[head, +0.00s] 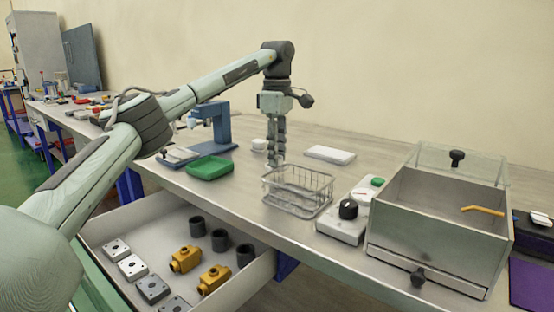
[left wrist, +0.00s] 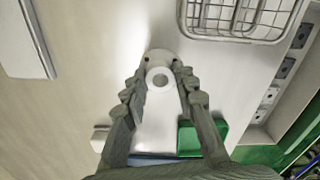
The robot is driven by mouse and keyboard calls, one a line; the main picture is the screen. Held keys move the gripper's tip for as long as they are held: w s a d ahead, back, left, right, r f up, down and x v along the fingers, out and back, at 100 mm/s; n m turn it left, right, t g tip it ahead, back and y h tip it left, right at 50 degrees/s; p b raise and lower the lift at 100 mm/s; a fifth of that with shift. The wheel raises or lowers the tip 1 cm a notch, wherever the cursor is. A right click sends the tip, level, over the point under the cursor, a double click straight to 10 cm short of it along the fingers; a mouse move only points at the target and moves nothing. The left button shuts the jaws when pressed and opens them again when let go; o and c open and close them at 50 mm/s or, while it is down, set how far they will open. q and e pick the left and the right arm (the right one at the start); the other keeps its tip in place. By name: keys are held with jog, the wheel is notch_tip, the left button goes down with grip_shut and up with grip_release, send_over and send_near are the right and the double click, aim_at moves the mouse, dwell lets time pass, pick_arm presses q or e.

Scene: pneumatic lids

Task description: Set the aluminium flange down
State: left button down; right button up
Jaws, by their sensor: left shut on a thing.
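The aluminium flange (left wrist: 160,78) is a pale grey piece with a round bore, seen between my fingers in the left wrist view. My left gripper (head: 275,161) points straight down over the bench, just behind the wire basket (head: 298,205). It also shows in the left wrist view (left wrist: 161,88), shut on the flange with a finger on each side. In the head view I cannot make out the flange clearly at the fingertips. How far it is above the bench top cannot be told. My right gripper is not in view.
A green tray (head: 210,168) lies left of the gripper and a white slab (head: 330,154) behind right. A black-knobbed device (head: 340,223) and an open metal box (head: 438,240) stand right. The open drawer (head: 128,221) holds plates, yellow fittings and dark cylinders.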

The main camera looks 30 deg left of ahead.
pick_arm(q)
notch_tip(320, 180, down, 2)
jog(key=shift+r, duration=0.1)
jog(key=c, duration=1.2)
grip_release()
notch_tip(320, 180, up, 12)
